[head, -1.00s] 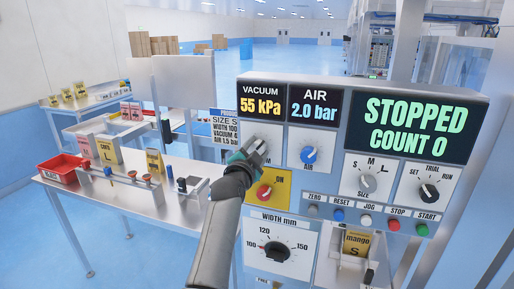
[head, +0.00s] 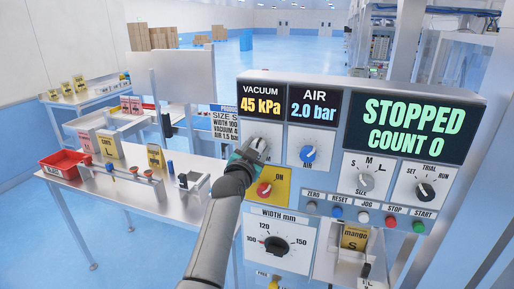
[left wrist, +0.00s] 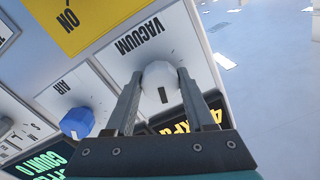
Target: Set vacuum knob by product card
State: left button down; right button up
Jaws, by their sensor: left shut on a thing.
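The white vacuum knob (left wrist: 160,85) with a dark mark sits on its panel plate between the fingers of my left gripper (left wrist: 158,100). In the head view my left gripper (head: 258,148) is shut on this knob and hides part of it. The vacuum display (head: 261,105) reads 45 kPa. The product card (head: 226,128) stands behind the panel at its left. Its visible lines show size S, width 100, a vacuum value starting with 4, and air 1.5 bar; its right side is cut off by the panel. My right gripper is not in view.
The blue air knob (head: 308,154) sits right of the vacuum knob, under the air display (head: 314,104) reading 2.0 bar. A red knob (head: 264,189) on a yellow plate lies just below my gripper. The status screen (head: 414,127) reads stopped, count 0.

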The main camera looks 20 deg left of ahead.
pick_arm(q)
jog(key=shift+c, duration=1.3)
grip_release()
jog(key=s+b, duration=0.1)
jog(key=s, duration=1.4)
jog(key=shift+s+r, duration=0.15)
